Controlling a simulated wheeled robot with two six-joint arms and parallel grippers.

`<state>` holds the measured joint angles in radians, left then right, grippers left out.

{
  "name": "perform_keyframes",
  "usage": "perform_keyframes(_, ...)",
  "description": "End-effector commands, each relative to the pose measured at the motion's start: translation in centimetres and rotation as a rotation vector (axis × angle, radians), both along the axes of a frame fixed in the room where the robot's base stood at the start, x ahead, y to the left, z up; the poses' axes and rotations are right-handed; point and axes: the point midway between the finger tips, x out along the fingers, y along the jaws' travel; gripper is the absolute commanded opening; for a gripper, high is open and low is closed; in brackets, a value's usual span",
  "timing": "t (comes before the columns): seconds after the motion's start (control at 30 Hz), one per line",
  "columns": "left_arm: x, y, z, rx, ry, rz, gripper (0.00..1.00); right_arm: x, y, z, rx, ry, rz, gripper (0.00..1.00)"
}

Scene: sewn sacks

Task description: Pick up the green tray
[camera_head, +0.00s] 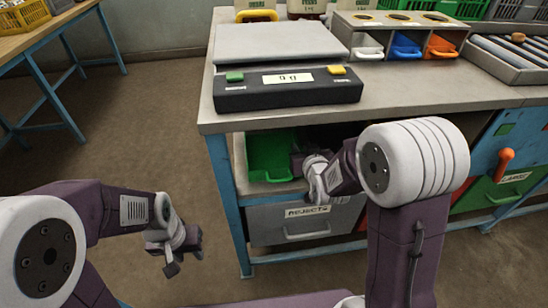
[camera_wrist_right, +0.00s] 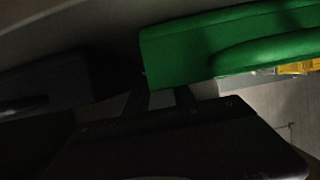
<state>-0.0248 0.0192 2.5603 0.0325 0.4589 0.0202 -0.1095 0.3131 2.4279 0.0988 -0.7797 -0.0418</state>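In the right wrist view the tray (camera_wrist_right: 225,42) is a bright green wall and rim at upper right. My right gripper (camera_head: 299,163) reaches into the drawer space at the tray's right side. Its dark parts fill the lower right wrist view, and I cannot tell whether it touches the tray or is open. My left gripper (camera_head: 184,254) hangs empty over the floor at lower left, its fingers apart.
The bench top (camera_head: 425,88) overhangs the drawer and carries a scale (camera_head: 282,43) with a black front panel (camera_head: 290,92). A blue bench leg (camera_head: 228,205) stands left of the drawer. A green drawer (camera_head: 500,190) is at right.

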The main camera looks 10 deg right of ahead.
Motion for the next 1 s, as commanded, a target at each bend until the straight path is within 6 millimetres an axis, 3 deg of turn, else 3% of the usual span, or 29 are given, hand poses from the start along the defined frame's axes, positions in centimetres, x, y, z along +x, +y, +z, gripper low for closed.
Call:
perform_keyframes(0.1,0.01,0.00,-0.56,0.000,0.000,0.000,0.36,1.13,0.06,-0.60,0.000,0.000,0.000,0.30)
perform_keyframes(0.3,0.01,0.00,-0.43,0.000,-0.001,0.000,0.36,1.23,0.06,-0.50,0.000,0.001,0.000,0.30)
perform_keyframes(0.33,0.01,0.00,-0.43,0.000,-0.001,0.000,0.36,1.22,0.06,-0.50,0.000,0.001,0.000,0.27)
perform_keyframes(0.43,0.02,0.00,-0.43,0.000,-0.001,0.000,0.36,1.22,0.06,-0.48,0.000,0.001,0.000,0.00)
perform_keyframes(1.0,0.02,0.00,-0.43,0.000,-0.001,0.000,0.36,1.20,0.06,-0.47,0.000,0.000,0.000,0.00)
